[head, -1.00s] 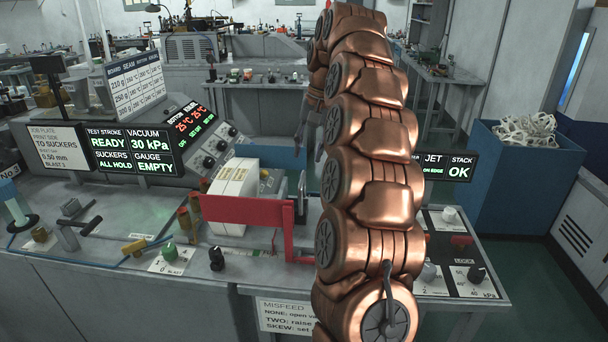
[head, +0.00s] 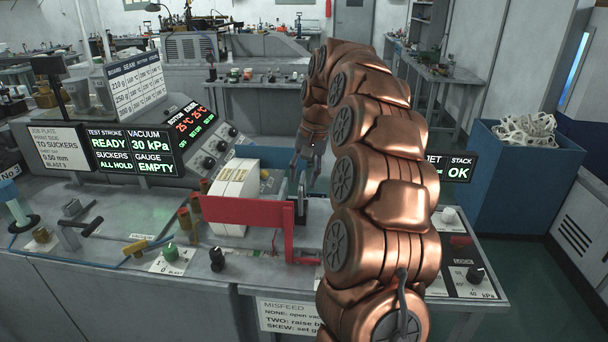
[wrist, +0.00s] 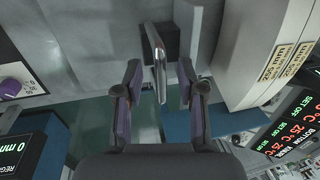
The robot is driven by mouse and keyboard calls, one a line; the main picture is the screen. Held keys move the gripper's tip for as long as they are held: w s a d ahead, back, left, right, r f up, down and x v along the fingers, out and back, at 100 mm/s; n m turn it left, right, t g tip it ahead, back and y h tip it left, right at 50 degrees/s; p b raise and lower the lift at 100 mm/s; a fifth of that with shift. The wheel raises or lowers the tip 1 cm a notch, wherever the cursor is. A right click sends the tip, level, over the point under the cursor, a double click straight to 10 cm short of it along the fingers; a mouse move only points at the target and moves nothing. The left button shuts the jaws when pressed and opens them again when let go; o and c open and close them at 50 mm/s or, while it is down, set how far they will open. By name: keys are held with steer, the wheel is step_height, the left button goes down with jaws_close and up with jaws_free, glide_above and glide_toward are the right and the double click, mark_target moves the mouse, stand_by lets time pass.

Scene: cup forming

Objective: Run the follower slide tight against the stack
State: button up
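The stack (head: 235,194) is a white block of sheets in the feeder behind a red bar, seen in the head view; it also shows at upper right in the wrist view (wrist: 255,60). The follower slide (head: 302,196), seemingly the thin upright metal plate, stands to the right of the stack with a gap between. In the wrist view its bright edge (wrist: 158,62) lies between the fingers of my gripper (wrist: 159,72), with a dark block behind it. My gripper (head: 305,160) is open, and room shows on both sides of the plate.
The red bar (head: 248,211) crosses in front of the stack. Brown-capped posts (head: 190,215) stand at its left. Knobs (head: 217,258) line the bench's front edge.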

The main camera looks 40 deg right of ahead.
steer(key=shift+f, duration=0.25)
jaws_close()
stand_by(0.3)
